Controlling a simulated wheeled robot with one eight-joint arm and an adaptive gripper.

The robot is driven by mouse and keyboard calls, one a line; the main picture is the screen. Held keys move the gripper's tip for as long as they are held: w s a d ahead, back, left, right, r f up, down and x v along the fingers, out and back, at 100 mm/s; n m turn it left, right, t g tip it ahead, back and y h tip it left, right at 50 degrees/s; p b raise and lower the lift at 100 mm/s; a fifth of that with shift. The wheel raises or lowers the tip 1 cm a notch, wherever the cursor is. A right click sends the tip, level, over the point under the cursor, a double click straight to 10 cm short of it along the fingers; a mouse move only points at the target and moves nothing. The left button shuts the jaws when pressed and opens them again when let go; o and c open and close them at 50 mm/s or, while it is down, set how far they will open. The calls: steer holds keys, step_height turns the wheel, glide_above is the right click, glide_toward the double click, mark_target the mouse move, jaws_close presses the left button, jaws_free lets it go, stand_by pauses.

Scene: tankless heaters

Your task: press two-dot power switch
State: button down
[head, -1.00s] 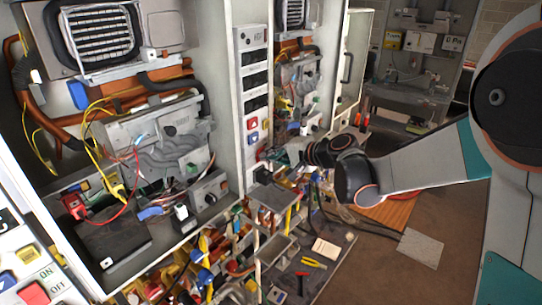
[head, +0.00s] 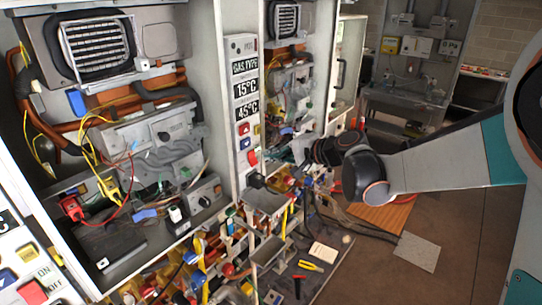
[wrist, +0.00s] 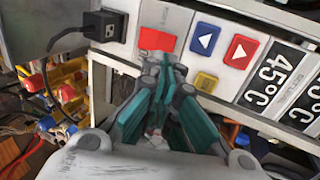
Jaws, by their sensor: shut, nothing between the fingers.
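A red rectangular switch (wrist: 158,39) sits on the white control panel (wrist: 216,62) in the wrist view. It also shows low on the panel in the head view (head: 252,157). No dots are legible on it. My gripper (wrist: 165,66) is shut and empty, with its fingertips just below the red switch in the picture. Contact cannot be told. In the head view my gripper (head: 303,150) is dark, small and right of the panel's lower part.
Beside the switch are a blue arrow button (wrist: 205,38), a red arrow button (wrist: 239,50) and a yellow button (wrist: 206,82). A black plug (wrist: 105,24) with a cord is left of it. Tools and parts crowd the shelf (head: 330,262) below. Another panel has ON/OFF labels (head: 42,270).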

steer(key=r+v, duration=0.1)
steer(key=v, duration=0.7)
steer(key=shift+s+d+r, duration=0.1)
steer(key=shift+r, duration=0.05)
steer(key=shift+b, duration=0.3)
